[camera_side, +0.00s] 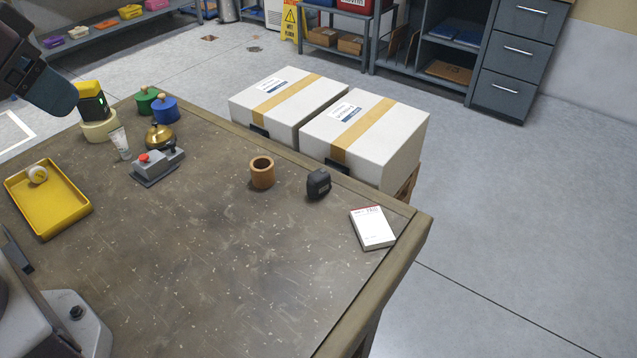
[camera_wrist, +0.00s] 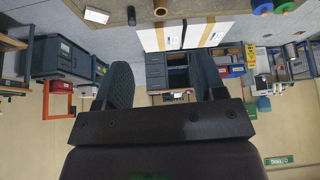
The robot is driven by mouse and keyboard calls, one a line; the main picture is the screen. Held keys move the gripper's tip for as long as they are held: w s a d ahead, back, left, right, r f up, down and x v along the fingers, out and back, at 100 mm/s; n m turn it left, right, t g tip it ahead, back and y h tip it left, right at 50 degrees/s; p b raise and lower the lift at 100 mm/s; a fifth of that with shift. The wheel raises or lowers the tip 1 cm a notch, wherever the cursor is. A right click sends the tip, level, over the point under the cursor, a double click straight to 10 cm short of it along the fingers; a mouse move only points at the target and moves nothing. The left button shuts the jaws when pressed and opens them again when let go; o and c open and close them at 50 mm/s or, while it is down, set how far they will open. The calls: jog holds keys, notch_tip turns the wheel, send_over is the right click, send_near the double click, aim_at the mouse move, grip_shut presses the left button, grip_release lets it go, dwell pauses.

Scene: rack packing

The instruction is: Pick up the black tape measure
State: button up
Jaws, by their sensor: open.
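The black tape measure (camera_side: 318,184) stands on the brown workbench near its far right edge, between a wooden cup and a white notepad. It also shows small and dark at the top of the wrist view (camera_wrist: 131,16). My gripper (camera_wrist: 161,85) shows in the wrist view with its two dark fingers wide apart. Nothing is between the fingers but the distant room, seen upside down. My gripper is well away from the tape measure.
The wooden cup (camera_side: 262,172) and white notepad (camera_side: 373,228) flank the tape measure. A grey red-button box (camera_side: 157,166), brass bell (camera_side: 160,137) and yellow tray (camera_side: 47,212) are farther left. Two white cartons (camera_side: 365,138) stand beyond the bench edge. The bench's front middle is clear.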

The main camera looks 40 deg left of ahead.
jog(key=w+f+n, duration=0.4)
jog(key=w+f, duration=0.1)
jog(key=w, duration=0.4)
jog(key=n+t+h, duration=0.5)
jog(key=n+t, duration=0.1)
jog(key=n, duration=1.7)
send_near(319, 183)
jog(key=shift+s+a, duration=0.2)
jog(key=shift+s, duration=0.3)
jog(key=shift+s+a, duration=0.2)
jog(key=shift+s, duration=0.35)
jog(key=n, duration=0.1)
jog(key=f+n+y, duration=0.1)
jog(key=n, duration=0.1)
jog(key=n+t, duration=0.1)
jog(key=n, duration=0.1)
jog(key=shift+w+a+f, duration=0.15)
jog(key=shift+w+f, duration=0.05)
jog(key=shift+w, duration=0.1)
jog(key=shift+w+f+y, duration=0.15)
jog(key=shift+w+y, duration=0.1)
jog(key=shift+y, duration=0.05)
jog(key=x, duration=1.2)
jog(key=shift+w+d, duration=0.2)
jog(key=shift+d, duration=0.05)
